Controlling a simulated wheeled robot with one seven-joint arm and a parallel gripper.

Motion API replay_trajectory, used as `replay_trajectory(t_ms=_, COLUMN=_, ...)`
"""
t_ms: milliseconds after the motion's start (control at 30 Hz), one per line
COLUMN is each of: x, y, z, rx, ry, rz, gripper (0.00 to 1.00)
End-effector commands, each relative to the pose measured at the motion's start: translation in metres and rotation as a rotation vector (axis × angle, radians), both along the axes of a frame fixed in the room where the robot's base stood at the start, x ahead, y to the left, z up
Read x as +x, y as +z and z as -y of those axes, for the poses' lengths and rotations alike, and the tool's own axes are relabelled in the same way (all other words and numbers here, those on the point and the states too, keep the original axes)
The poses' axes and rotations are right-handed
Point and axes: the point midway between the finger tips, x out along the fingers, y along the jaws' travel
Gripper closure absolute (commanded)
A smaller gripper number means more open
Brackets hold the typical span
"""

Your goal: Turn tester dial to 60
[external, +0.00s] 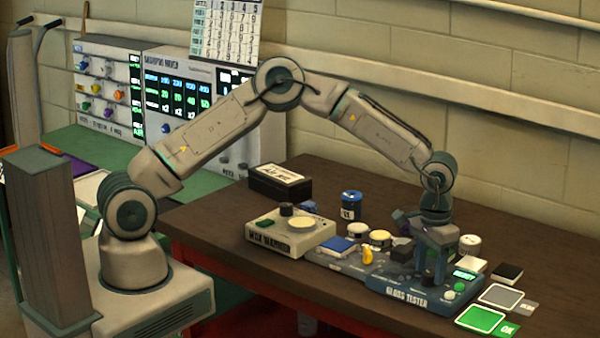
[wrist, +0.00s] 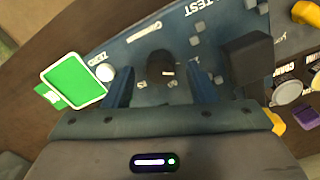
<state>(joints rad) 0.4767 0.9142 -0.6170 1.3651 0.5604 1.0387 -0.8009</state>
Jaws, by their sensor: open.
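The gloss tester (external: 412,296) is a blue-grey box near the front edge of the brown bench. In the wrist view its blue panel (wrist: 145,38) fills the upper middle. The dark round dial (wrist: 161,66) on it carries a pale pointer mark; the small scale markings around it are too small to read. My gripper (wrist: 161,82) is open, with one blue finger on each side of the dial; I cannot tell whether they touch it. In the external view my gripper (external: 433,268) points down over the tester and hides the dial.
A wax warmer (external: 290,236) and a blue jar (external: 350,205) stand left of the tester. A green OK pad (external: 480,320) and a grey pad (external: 501,297) lie to its right. A dark block (wrist: 247,57) rises from the panel beside the dial.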

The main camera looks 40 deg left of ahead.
Motion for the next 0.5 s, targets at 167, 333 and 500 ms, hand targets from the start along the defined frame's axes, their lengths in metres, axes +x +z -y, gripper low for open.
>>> replay_trajectory(t_ms=167, x=-0.0002, y=-0.01, z=-0.0003, rx=0.0, ry=-0.001, rz=0.0, gripper=0.48)
replay_trajectory(t_ms=333, x=0.0, y=-0.0113, z=-0.0003, rx=0.0, ry=-0.001, rz=0.0, gripper=0.48)
replay_trajectory(t_ms=500, x=0.0001, y=-0.011, z=-0.0002, rx=0.0, ry=0.0, rz=0.001, gripper=0.71)
